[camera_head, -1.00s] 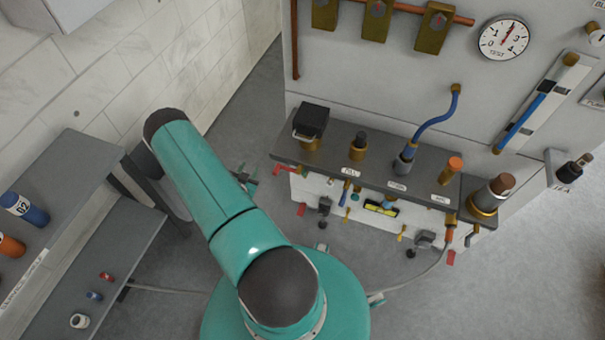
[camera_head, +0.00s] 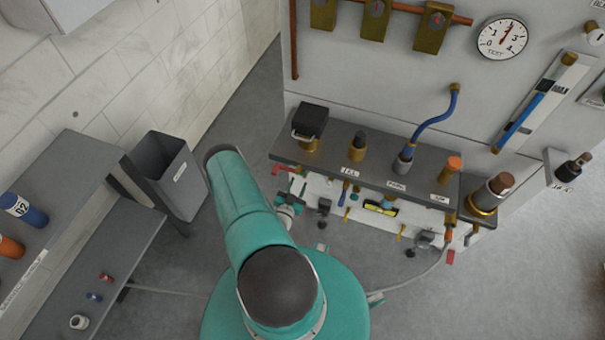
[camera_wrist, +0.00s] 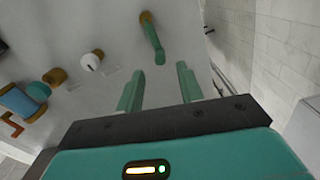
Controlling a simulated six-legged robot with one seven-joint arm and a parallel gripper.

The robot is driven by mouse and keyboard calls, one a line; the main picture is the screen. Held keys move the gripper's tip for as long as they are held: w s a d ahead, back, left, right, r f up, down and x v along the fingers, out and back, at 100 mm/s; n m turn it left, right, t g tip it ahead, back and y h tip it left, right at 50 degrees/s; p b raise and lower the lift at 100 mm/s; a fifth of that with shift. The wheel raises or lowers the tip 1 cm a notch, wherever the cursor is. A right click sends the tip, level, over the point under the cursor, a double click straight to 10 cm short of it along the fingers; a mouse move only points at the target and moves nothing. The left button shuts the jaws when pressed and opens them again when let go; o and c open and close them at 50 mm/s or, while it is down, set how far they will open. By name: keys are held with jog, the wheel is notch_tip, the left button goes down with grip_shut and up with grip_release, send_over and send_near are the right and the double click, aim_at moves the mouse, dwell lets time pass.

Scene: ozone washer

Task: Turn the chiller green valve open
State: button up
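A green lever handle (camera_wrist: 153,42) on a brass base shows at the top middle of the wrist view, on a pale panel. My gripper (camera_wrist: 159,70) is open, its two green fingers apart with nothing between them. The handle's free end lies just ahead of the gap between the fingertips, and I see no contact. In the head view my gripper (camera_head: 288,205) is at the left end of the machine's lower white panel (camera_head: 325,188), partly hidden by my arm. I cannot clearly pick out the green handle there.
A white knob (camera_wrist: 90,62), a blue cylinder (camera_wrist: 18,102) and a red handle (camera_wrist: 12,128) sit left of the green handle. A grey shelf (camera_head: 385,165) with fittings overhangs the lower panel. A grey bin (camera_head: 170,175) stands left of my arm. Floor at right is clear.

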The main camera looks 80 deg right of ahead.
aim_at(302, 175)
jog(key=d, duration=0.6)
jog(key=shift+s+d, duration=0.15)
jog(key=shift+s, duration=0.15)
grip_shut()
